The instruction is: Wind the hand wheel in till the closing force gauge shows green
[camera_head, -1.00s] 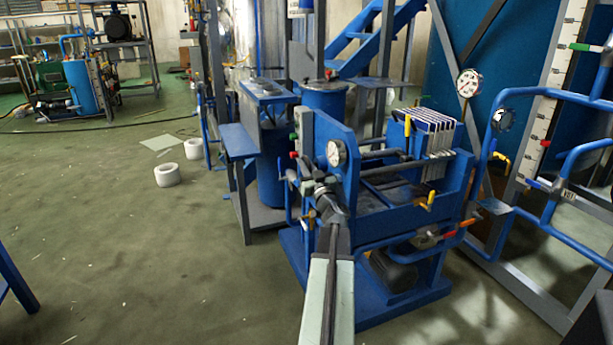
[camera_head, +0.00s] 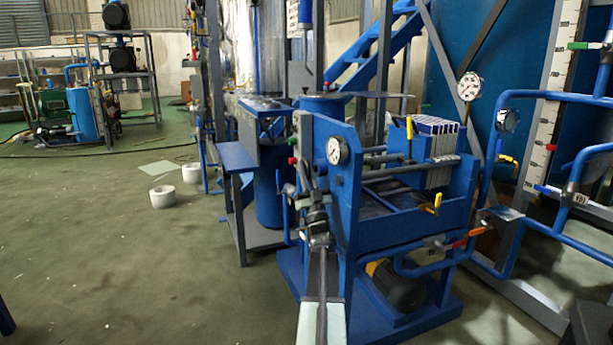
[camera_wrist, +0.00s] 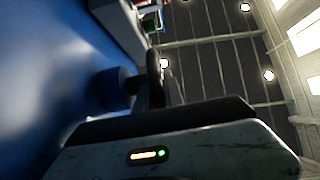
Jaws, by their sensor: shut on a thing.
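The blue filter press (camera_head: 348,195) stands in the middle of the head view. Its round white closing force gauge (camera_head: 337,150) sits on the near end plate; the face is too small to read for colour. My gripper (camera_head: 317,222) is at the left side of that end plate, below and left of the gauge. It is shut on the dark hand wheel, which my gripper and arm largely hide in the head view. In the wrist view a dark curved piece of the hand wheel (camera_wrist: 154,72) rises above the gripper body, beside a dark round hub (camera_wrist: 112,88) on the blue plate.
Blue pipework stands at the right. A blue side table (camera_head: 238,155) is behind left. Open green floor lies left, with two white rings (camera_head: 162,196).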

